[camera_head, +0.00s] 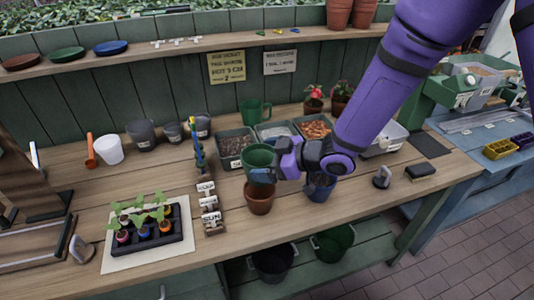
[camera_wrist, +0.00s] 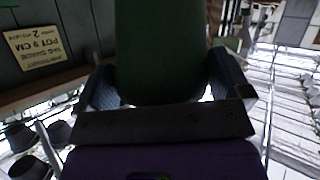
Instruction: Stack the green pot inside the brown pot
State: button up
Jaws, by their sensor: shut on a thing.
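The green pot (camera_head: 259,160) is held in my gripper (camera_head: 276,166), above the workbench. It appears upright or nearly so in the head view. In the wrist view the green pot (camera_wrist: 160,50) fills the space between my gripper's two fingers (camera_wrist: 163,92). The brown pot (camera_head: 259,201) stands on the bench directly below the green pot in the head view, its rim close under the green pot's base. I cannot tell whether the two touch or whether the green pot's base is within the rim.
A blue pot (camera_head: 320,188) stands just right of the brown pot. Small label blocks (camera_head: 211,214) stand to its left. Trays of soil (camera_head: 234,147) and a green watering can (camera_head: 254,111) are behind. A seedling tray (camera_head: 145,232) lies at the left. Bare bench lies in front.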

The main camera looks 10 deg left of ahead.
jog(key=shift+a+f, duration=0.1)
jog(key=shift+f, duration=2.85)
jog(key=o, duration=0.8)
jog(key=shift+v, duration=5.4)
